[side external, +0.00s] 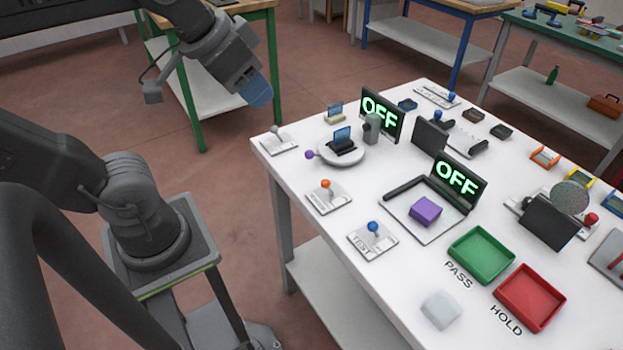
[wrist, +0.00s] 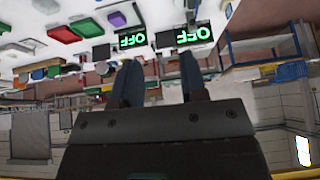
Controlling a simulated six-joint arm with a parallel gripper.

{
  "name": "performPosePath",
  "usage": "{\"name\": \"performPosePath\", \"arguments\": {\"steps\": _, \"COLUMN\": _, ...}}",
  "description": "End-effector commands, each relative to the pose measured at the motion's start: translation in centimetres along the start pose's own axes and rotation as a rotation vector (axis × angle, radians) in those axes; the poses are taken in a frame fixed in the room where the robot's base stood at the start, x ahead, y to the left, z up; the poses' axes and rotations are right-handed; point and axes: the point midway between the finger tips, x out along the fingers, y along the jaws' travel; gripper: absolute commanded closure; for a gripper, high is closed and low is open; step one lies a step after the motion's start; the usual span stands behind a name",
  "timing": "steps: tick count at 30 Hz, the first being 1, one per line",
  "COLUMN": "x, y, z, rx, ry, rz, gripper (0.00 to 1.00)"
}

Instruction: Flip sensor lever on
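Several small levers with ball knobs stand on the white table (side external: 290,165). One with an orange knob (side external: 326,184) and one with a blue knob (side external: 373,227), marked TEST, are at the near side. One with a grey knob (side external: 275,131) is at the left corner. Which one is the sensor lever I cannot tell. Two black displays, one at the back (side external: 382,115) and one in the middle (side external: 457,182), both read OFF. My gripper (side external: 259,93) hangs in the air left of the table, clear of every lever. In the wrist view its two fingers (wrist: 160,65) are apart with nothing between them.
A round white stand (side external: 340,158) with a purple knob lies between the levers and the back display. A purple block (side external: 425,211) sits on a white plate. A green tray (side external: 481,255) and a red tray (side external: 530,297) are at the front right. A pale block (side external: 441,309) is nearby.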

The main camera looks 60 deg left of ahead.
Motion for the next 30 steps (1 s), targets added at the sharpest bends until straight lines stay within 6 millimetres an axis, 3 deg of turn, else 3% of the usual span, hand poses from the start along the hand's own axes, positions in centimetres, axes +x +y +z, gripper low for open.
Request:
{"name": "performPosePath", "arguments": {"steps": 12, "x": 2.7, "y": -7.9, "z": -8.0, "rx": 0.220, "ry": 0.329, "rz": -0.332, "gripper": 1.00}}
{"name": "performPosePath", "arguments": {"steps": 21, "x": 2.9, "y": -13.3, "z": -14.0, "rx": 0.610, "ry": 0.598, "rz": -0.597, "gripper": 1.00}}
{"name": "performPosePath", "arguments": {"steps": 30, "x": 3.6, "y": -14.9, "z": -16.4, "rx": 1.072, "ry": 0.819, "rz": -0.695, "gripper": 1.00}}
